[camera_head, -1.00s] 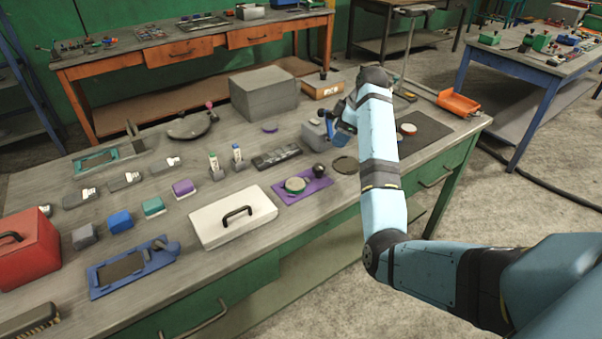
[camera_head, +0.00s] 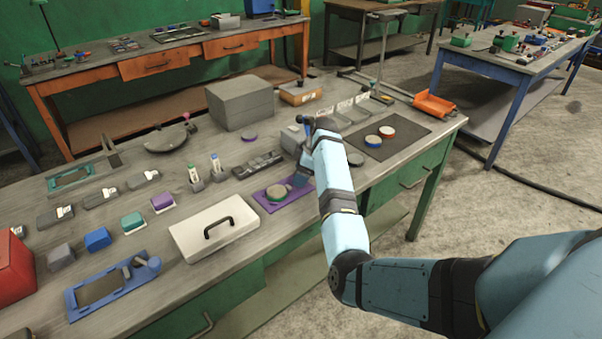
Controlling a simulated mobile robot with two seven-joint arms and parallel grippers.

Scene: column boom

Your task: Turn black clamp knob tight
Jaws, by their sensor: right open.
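A purple plate (camera_head: 262,194) near the front middle of the bench carries a round pale disc (camera_head: 278,191). A black round knob stood at its right end earlier; that spot is now mostly covered by my right gripper (camera_head: 300,178), so the knob is hidden or too small to make out. My right arm reaches in from the right, and the gripper is low over the plate's right end, open. I cannot tell whether its fingers are around or touching the knob. My left gripper is not in view.
A white case (camera_head: 214,228) lies left of the plate. A small grey block (camera_head: 291,139) and a black slotted tray (camera_head: 257,165) stand behind it. A dark mat (camera_head: 398,143) with two round pieces lies right of my arm. A tall stand (camera_head: 381,52) rises behind.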

